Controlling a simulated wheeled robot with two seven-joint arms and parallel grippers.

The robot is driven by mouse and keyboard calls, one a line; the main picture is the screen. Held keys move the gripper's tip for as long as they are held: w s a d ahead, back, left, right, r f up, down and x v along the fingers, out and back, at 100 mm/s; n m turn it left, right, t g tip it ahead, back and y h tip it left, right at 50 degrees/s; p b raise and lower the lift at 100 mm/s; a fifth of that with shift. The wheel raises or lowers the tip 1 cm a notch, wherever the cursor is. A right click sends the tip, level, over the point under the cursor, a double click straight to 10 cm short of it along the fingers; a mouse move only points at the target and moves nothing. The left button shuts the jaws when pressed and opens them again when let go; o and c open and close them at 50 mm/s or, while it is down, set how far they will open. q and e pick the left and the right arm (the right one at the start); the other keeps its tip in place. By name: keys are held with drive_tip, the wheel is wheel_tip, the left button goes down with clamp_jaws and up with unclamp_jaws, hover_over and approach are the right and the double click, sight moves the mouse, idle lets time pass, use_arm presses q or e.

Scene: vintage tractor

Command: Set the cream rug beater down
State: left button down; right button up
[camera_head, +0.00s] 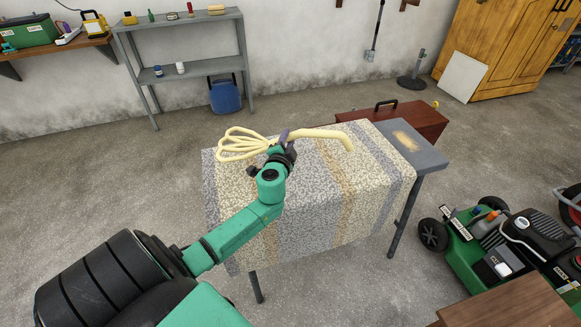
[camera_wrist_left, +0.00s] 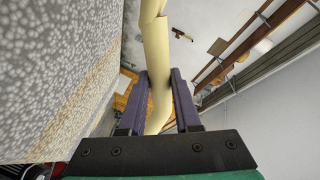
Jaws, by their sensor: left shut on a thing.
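The cream rug beater (camera_head: 318,134) has a looped head at the left and a bent handle end at the right. My left gripper (camera_head: 284,138) is shut on its shaft and holds it over the cloth-covered table. In the left wrist view the beater's cream shaft (camera_wrist_left: 156,60) runs between the two purple fingers of my left gripper (camera_wrist_left: 160,95). A patterned rug (camera_head: 310,190) in grey, cream and tan drapes over the table (camera_head: 430,160). Whether the beater touches the rug I cannot tell. My right gripper is not in view.
The table's bare right end carries a tan patch (camera_head: 405,140). A dark red toolbox (camera_head: 420,117) stands behind the table. A green mower (camera_head: 480,250) stands at the right, a wooden surface (camera_head: 510,305) at the lower right. A grey shelf (camera_head: 190,70) is at the back left.

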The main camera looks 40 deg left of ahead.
use_arm(q)
wheel_tip(320, 180, down, 9)
drive_tip(key=b, duration=0.3)
drive_tip(key=shift+f, duration=0.3)
drive_tip(key=c, duration=0.6)
unclamp_jaws()
